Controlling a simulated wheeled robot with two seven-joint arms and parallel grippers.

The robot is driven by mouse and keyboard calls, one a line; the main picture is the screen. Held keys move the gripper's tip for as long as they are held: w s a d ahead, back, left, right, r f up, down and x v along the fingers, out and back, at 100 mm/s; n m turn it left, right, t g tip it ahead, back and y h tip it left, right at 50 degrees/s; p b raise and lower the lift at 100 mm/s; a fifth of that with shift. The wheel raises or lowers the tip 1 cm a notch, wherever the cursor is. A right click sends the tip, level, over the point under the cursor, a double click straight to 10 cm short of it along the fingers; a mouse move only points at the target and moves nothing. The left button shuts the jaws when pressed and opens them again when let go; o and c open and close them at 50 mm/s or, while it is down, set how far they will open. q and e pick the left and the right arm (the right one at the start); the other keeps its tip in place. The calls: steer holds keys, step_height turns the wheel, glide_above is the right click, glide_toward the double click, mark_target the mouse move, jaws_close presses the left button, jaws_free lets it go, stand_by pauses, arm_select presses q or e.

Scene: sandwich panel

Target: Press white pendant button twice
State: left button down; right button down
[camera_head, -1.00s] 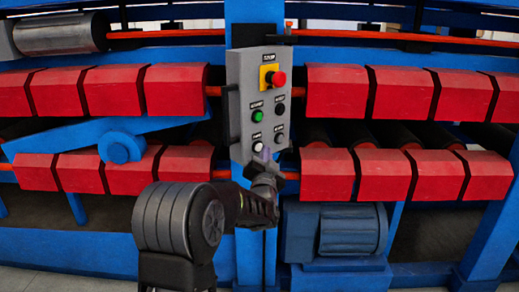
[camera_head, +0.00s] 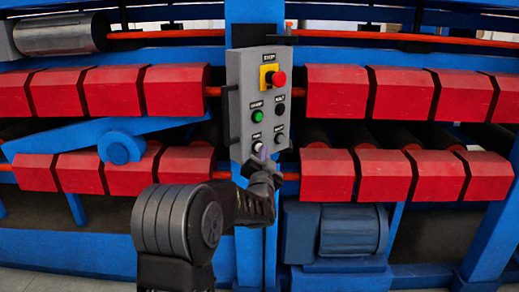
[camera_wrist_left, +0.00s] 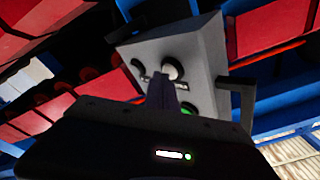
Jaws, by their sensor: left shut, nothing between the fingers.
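The grey pendant box (camera_head: 240,95) hangs on the blue post. Its white button (camera_head: 257,147) is at the lower left of its face, below the green one, and is partly covered by my gripper tip. My left gripper (camera_head: 264,152) is shut and empty, its tip at the lower part of the box beside the white button. In the left wrist view the white button (camera_wrist_left: 173,68) shows just beyond the fingertips (camera_wrist_left: 161,82). I cannot tell whether the tip touches it. My right gripper is not in view.
The box also carries a red stop button (camera_head: 278,78) on yellow, a green button (camera_head: 258,115) and black buttons (camera_head: 281,109). Red blocks (camera_head: 335,90) line the blue machine on both sides. A blue motor (camera_head: 350,232) stands low at the right.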

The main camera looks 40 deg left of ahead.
arm_select(q)
steer(key=shift+a, duration=0.2)
stand_by(0.3)
steer(key=shift+d, duration=0.15)
steer(key=shift+s+d, duration=0.1)
steer(key=shift+d, duration=0.55)
steer(key=d, duration=0.5)
steer(key=shift+s+p, duration=0.35)
steer(key=shift+s, duration=0.05)
stand_by(0.7)
